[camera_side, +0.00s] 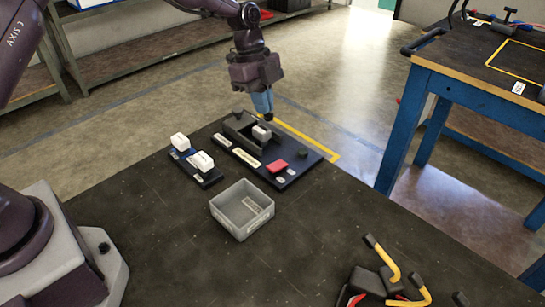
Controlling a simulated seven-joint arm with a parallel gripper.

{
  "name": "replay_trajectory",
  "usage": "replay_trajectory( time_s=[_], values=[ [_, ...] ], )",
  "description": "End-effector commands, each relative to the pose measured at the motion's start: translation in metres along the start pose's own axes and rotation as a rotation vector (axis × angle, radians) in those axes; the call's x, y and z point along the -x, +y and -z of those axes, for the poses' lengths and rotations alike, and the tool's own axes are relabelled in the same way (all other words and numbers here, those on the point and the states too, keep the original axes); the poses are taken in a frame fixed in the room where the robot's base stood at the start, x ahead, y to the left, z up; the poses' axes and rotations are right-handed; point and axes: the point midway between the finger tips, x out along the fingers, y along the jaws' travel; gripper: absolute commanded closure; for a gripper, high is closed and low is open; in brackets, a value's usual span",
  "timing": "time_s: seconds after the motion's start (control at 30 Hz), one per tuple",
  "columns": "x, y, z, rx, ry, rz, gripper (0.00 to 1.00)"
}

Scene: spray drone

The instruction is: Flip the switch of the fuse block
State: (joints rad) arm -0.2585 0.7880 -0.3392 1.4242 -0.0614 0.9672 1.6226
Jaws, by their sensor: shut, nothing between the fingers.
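The fuse block is a dark board (300,171) on the far part of the black table. It carries a raised dark holder with a white fuse-like piece (262,132) in it, a red part (277,166) that may be the switch, and small labels. Which way the red part is set is too small to tell. My gripper (267,117) has blue fingers, points down and is shut and empty. It is at the far edge of the board, just behind the white piece. Whether it touches anything there I cannot tell.
A smaller dark board with two white blocks (203,161) lies to the left. A grey open bin (242,210) stands in front. Yellow-handled tools (382,258) lie at the near right. A blue-legged workbench (440,85) stands beyond, at the right. The table between bin and tools is clear.

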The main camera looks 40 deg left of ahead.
Motion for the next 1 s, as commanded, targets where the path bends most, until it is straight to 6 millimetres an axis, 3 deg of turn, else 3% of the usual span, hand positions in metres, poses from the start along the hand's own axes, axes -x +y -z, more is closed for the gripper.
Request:
replay_trajectory(
  time_s=[0.87,1.0],
  values=[
    [0.006,-0.015,0.002,0.002,-0.001,-0.001,1.0],
    [0.014,-0.017,0.004,0.001,-0.001,0.003,1.0]
  ],
)
